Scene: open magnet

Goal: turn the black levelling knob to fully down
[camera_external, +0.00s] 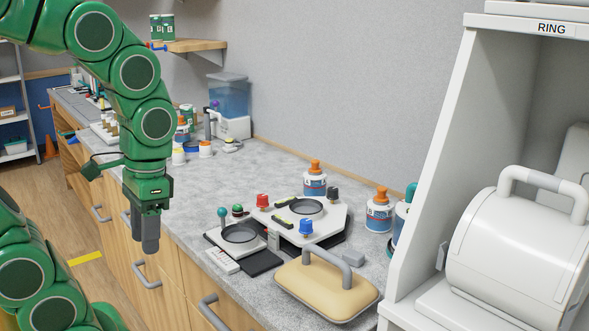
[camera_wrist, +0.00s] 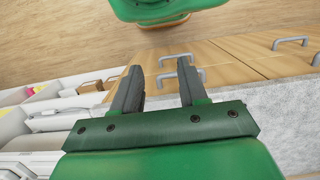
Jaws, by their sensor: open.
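A black knob (camera_external: 333,194) stands at the back right corner of a white device (camera_external: 322,235) on the grey counter. A red knob (camera_external: 262,201) and a blue knob (camera_external: 306,227) stand on the same device. My gripper (camera_external: 150,243) points down in front of the counter's edge, well to the left of the device and apart from it. In the wrist view, my gripper (camera_wrist: 157,80) is open with nothing between its two fingers. The knobs do not show in the wrist view. The black knob's turn position is too small to tell.
A tan padded block with a grey handle (camera_external: 322,285) stands in front of the device. Bottles with orange caps (camera_external: 379,214) stand behind it. A large white housing marked RING (camera_external: 430,200) rises at the right.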

